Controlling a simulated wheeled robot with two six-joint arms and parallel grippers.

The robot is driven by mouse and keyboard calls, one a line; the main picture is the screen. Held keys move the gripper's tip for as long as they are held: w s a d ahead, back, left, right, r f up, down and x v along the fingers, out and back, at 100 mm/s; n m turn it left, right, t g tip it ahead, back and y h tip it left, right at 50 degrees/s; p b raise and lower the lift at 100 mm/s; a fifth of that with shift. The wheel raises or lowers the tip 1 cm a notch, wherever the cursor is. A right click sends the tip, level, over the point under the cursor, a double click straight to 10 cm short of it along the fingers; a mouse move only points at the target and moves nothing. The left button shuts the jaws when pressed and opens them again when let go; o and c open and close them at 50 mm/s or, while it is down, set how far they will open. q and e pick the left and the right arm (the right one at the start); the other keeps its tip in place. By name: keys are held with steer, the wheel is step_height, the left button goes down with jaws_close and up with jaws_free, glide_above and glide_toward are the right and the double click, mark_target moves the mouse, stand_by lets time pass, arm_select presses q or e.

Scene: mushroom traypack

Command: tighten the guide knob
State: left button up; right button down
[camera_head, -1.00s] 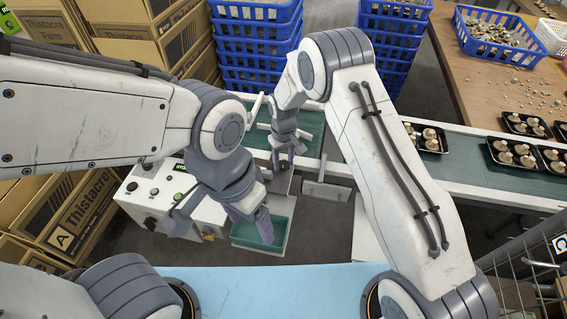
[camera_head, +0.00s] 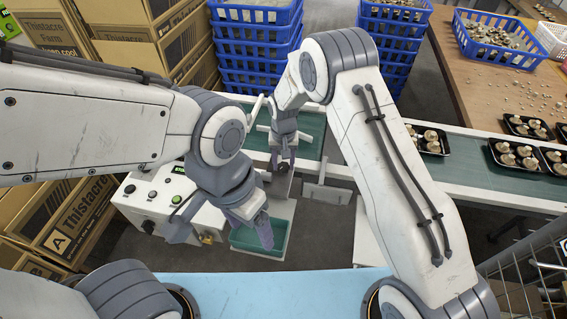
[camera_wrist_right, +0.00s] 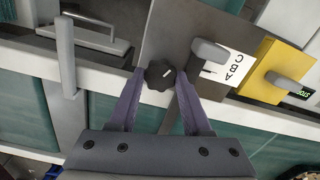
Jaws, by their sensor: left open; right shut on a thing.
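The guide knob (camera_wrist_right: 160,73) is a black, lobed knob with a white mark on its face. It stands at the edge of a grey plate (camera_wrist_right: 190,28) in the right wrist view. My right gripper (camera_wrist_right: 159,76) has its two purple fingertips on either side of the knob and is shut on it. In the head view my right gripper (camera_head: 283,158) reaches down at the belt's near side, and the knob is too small there to make out clearly. My left gripper (camera_head: 222,233) is open and empty, lower, between the control box and the green tray.
A white control box (camera_head: 150,203) with buttons and a green display stands at the left. A green tray (camera_head: 283,236) lies below the left gripper. A green conveyor belt (camera_head: 480,178) carries black mushroom trays at the right. Blue crates (camera_head: 258,50) and cardboard boxes stand behind.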

mark_target(283, 166)
steer(key=shift+c, duration=1.7)
jaws_free()
steer(key=shift+r, duration=0.1)
step_height(283, 166, up, 10)
steer(key=b, duration=0.1)
steer(key=shift+r+b, duration=0.15)
steer(key=shift+b, duration=0.2)
steer(key=shift+r, duration=0.1)
